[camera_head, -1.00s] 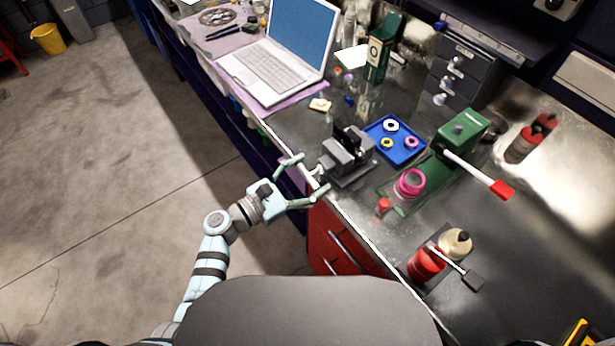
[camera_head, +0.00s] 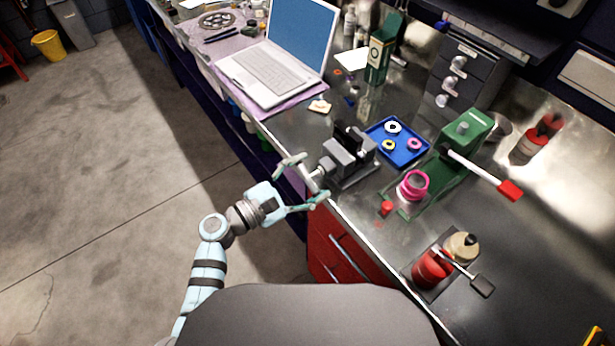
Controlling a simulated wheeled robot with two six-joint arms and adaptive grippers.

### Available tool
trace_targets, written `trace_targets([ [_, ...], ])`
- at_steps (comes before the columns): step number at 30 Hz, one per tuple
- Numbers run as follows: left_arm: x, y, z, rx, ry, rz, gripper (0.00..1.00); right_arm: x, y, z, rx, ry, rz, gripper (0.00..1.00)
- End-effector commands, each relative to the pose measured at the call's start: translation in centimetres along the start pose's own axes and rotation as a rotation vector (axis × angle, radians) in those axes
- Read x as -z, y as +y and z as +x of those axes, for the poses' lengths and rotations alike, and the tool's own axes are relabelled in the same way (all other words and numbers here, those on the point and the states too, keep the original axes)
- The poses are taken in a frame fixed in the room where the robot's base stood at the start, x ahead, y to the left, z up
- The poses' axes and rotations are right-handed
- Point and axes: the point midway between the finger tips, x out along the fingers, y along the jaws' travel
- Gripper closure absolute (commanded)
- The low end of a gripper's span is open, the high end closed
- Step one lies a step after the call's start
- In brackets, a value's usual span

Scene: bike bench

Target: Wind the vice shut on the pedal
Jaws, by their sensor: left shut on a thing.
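The grey vice (camera_head: 347,161) stands at the front edge of the metal bench. A black piece that looks like the pedal (camera_head: 349,137) sits at its jaws; whether the jaws touch it I cannot tell. The vice's silver handle (camera_head: 315,179) faces out over the bench edge. My left gripper (camera_head: 312,176) reaches in from the left, its two pale fingers on either side of the handle, shut on it. The exact contact is too small to see. My right gripper is not in view.
A blue tray (camera_head: 407,158) with several rings lies right of the vice. A green press (camera_head: 465,133) with a red-tipped lever stands further right. A laptop (camera_head: 270,68) is at the back left. Bottles (camera_head: 433,269) stand at the front right. Open floor lies left of the bench.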

Motion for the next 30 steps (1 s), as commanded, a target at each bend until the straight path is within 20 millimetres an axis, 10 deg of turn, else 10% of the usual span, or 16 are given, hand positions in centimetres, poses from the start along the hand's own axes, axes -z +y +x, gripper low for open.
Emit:
trace_targets([
  [4, 0.0, 0.0, 0.0, 0.0, 0.0, 0.0, 0.59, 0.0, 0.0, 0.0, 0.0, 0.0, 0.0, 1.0],
  [5, 0.0, 0.0, 0.0, 0.0, 0.0, 0.0, 0.28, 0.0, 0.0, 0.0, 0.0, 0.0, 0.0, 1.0],
  [9, 0.0, 0.0, 0.0, 0.0, 0.0, -0.001, 0.1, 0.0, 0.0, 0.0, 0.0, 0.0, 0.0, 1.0],
  [20, 0.1, 0.0, -0.5, 0.001, 0.002, -0.001, 0.1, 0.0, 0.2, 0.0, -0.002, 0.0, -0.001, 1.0],
  [30, 0.1, -0.1, -8.8, 0.004, 0.004, 0.0, 0.1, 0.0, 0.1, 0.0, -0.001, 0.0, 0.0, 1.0],
])
